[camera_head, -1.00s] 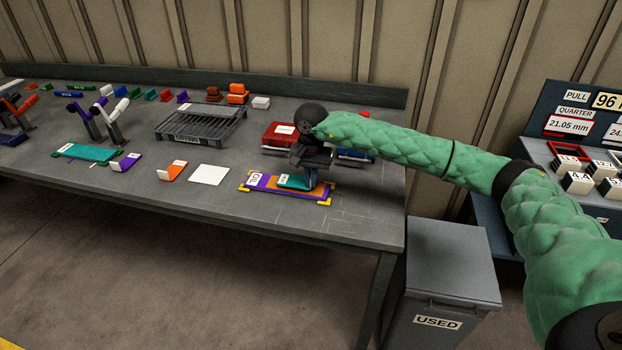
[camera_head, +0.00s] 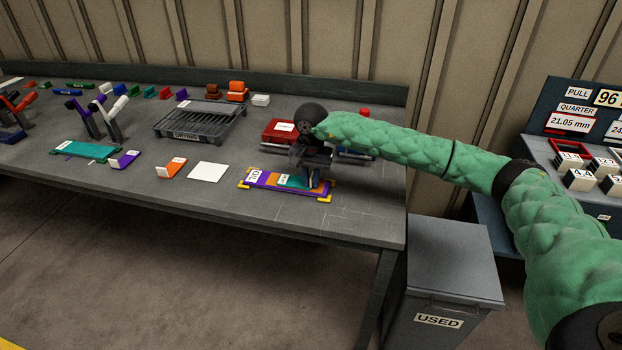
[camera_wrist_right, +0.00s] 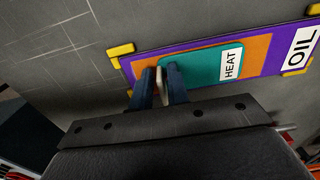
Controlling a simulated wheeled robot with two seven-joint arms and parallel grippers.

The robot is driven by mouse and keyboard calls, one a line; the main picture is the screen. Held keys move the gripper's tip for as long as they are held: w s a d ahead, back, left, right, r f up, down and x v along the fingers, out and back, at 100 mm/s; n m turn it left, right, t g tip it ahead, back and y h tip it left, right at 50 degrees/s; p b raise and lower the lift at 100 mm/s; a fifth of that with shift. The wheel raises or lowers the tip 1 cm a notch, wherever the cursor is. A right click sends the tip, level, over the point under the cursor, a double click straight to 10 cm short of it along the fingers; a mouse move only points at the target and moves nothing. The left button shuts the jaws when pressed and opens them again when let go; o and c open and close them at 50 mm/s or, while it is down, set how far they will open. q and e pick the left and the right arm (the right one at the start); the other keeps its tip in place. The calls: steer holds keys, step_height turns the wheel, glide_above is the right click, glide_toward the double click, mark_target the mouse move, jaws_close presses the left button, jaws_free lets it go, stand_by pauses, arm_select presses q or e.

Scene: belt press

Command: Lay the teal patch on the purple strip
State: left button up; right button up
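The purple strip (camera_head: 257,184), labelled OIL, lies flat between yellow corner pieces near the bench's front right. An orange area (camera_head: 307,189) covers part of it. The teal patch (camera_head: 291,182) lies over the orange area, with orange showing around it. In the right wrist view the patch (camera_wrist_right: 205,65) carries a HEAT label and looks flat. My right gripper (camera_wrist_right: 161,80) is over the patch's end, its dark fingers closed on a pale upright tab. In the head view my right gripper (camera_head: 315,180) points down at the strip. My left gripper is out of view.
A white square (camera_head: 208,171) and an orange piece (camera_head: 172,168) lie left of the strip. A DRYING rack (camera_head: 200,120) and a red box (camera_head: 280,131) stand behind. A grey USED bin (camera_head: 450,270) stands beyond the bench's right end.

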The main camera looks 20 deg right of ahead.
steer(key=shift+o, duration=1.1)
step_height(320, 180, up, 6)
steer(key=shift+b, duration=1)
steer(key=shift+r, duration=0.9)
